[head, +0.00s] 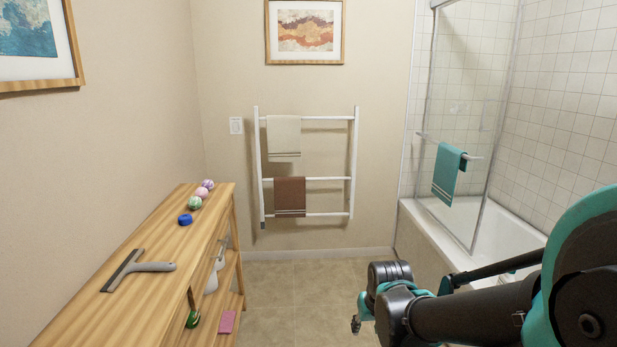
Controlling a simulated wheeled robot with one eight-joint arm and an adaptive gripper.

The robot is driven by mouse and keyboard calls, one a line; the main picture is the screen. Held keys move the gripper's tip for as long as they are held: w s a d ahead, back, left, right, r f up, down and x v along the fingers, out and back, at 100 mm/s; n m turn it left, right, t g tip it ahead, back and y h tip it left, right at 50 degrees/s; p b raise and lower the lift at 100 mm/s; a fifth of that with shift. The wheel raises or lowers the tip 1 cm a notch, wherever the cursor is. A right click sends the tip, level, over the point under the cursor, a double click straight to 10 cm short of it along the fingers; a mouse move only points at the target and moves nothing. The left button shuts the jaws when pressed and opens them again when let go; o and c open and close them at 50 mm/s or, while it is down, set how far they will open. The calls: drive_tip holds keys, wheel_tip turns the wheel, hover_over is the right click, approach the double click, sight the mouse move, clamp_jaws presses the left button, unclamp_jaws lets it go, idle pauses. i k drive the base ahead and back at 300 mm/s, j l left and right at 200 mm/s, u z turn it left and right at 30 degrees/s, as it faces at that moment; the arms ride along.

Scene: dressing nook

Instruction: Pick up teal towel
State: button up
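The teal towel (446,175) hangs folded over a metal bar on the glass screen of the bathtub, at the right. It has pale stripes near its lower edge. My gripper (357,324) is low in the picture, right of centre, below and to the left of the towel and well apart from it. Only a small dark part of the gripper shows past my arm, so its fingers and whether they are open cannot be made out.
A white wall rack (353,165) holds a cream towel (284,136) and a brown towel (290,196). A wooden shelf unit (125,240) at the left bears a squeegee (150,267) and several small round items. The bathtub (425,235) stands at the right. Tiled floor (290,285) is clear between.

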sight(449, 159)
drive_tip(key=i+z, duration=0.1)
drive_tip(key=z, duration=0.3)
drive_tip(key=i+z, duration=0.15)
drive_tip(key=z, duration=0.25)
drive_tip(key=i+z, duration=0.1)
drive_tip(key=z, duration=0.3)
drive_tip(key=i+j+z, duration=0.1)
drive_tip(key=z, duration=0.3)
drive_tip(key=i+j+z, duration=0.1)
drive_tip(key=z, duration=0.35)
